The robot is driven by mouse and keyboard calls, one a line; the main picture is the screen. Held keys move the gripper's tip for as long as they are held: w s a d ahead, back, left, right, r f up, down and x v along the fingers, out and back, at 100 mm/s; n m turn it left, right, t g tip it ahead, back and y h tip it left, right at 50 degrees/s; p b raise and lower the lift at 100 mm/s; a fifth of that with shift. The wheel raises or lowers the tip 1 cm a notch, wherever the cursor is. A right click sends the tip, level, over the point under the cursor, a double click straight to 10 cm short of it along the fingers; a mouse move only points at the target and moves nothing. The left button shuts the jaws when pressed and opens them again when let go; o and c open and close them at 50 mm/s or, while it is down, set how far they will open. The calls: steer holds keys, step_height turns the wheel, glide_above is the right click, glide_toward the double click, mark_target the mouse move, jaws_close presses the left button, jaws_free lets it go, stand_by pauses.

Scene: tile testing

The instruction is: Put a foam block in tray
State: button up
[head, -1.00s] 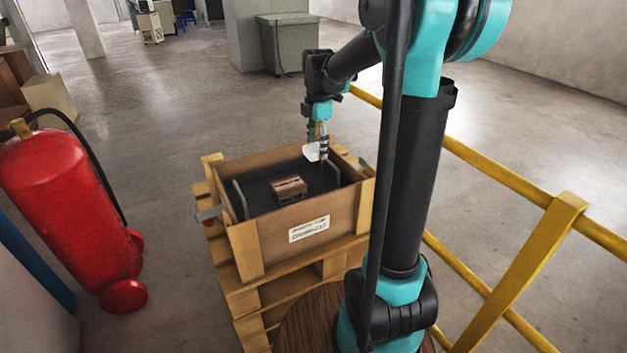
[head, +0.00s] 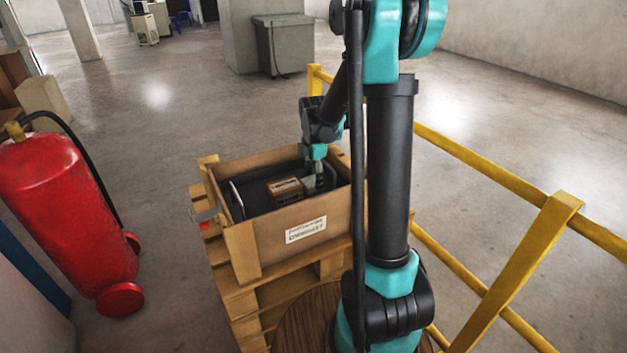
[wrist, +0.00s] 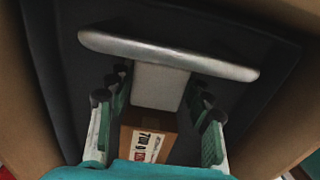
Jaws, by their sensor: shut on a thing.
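A pale foam block (wrist: 158,84) is between the fingers of my gripper (wrist: 160,92) in the wrist view, and the gripper is shut on it. In the head view my gripper (head: 318,180) is down inside the wooden crate, over the right part of the dark tray (head: 252,178). The block is hidden there. The tray has silver handles; one handle (wrist: 165,54) lies just beyond the block in the wrist view. I cannot tell whether the block touches the tray floor.
A brown labelled box (head: 286,190) lies in the tray, close beside my gripper. The wooden crate (head: 300,238) stands on a pallet (head: 235,285), its walls around the tray. A yellow railing (head: 490,172) runs on the right. A red extinguisher (head: 65,205) stands at left.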

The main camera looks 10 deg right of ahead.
mark_target(313, 180)
steer(key=o, duration=0.7)
steer(key=shift+f, duration=0.1)
steer(key=shift+o, duration=0.2)
step_height(313, 180, up, 12)
stand_by(0.5)
